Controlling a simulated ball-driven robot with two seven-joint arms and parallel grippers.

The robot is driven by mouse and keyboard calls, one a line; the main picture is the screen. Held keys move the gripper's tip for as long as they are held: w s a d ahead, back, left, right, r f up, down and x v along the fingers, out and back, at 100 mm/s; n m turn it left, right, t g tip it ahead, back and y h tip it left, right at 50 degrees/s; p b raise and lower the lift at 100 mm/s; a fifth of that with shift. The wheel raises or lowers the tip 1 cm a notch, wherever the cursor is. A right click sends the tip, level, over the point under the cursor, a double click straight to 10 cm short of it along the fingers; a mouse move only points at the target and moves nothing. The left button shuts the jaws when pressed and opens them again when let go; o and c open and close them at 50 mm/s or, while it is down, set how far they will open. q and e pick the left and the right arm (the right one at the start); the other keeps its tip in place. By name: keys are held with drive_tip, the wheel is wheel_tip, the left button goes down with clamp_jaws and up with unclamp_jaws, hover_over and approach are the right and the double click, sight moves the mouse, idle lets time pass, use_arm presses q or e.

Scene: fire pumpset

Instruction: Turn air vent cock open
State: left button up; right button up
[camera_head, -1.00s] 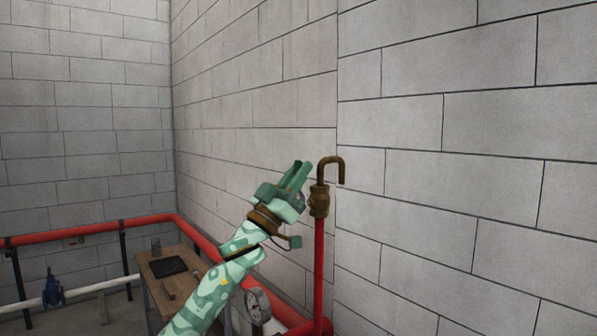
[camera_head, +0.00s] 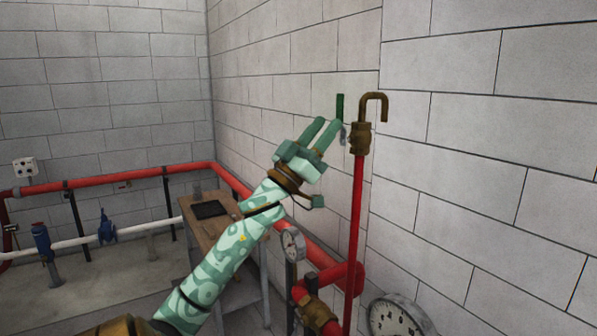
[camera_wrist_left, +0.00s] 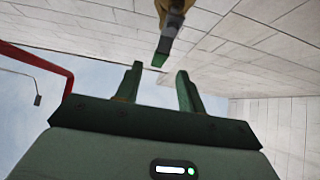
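The brass air vent cock (camera_head: 360,138) sits on top of a thin upright red pipe, with a hooked brass outlet above it. Its green-ended lever (camera_head: 340,107) stands upright on the cock's left side. My left gripper (camera_head: 328,126) is open and empty, just left of the cock, its fingertips close to the lever's lower part in the picture. In the left wrist view, the lever's green end (camera_wrist_left: 163,48) is beyond the parted fingers (camera_wrist_left: 158,74), with a visible gap. The brass body (camera_wrist_left: 175,12) is cut by the top edge. My right gripper is out of view.
A block wall (camera_head: 470,150) stands behind the cock. Pressure gauges (camera_head: 396,318) and thick red piping (camera_head: 335,278) are below. A wooden table (camera_head: 205,230) with a dark tablet (camera_head: 209,210) stands left of my arm. The space above the gripper is clear.

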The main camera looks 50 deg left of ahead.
use_arm(q)
drive_tip(key=b+v, duration=0.2)
drive_tip(key=v, duration=0.8)
drive_tip(key=shift+b, duration=0.4)
drive_tip(key=shift+s, duration=0.1)
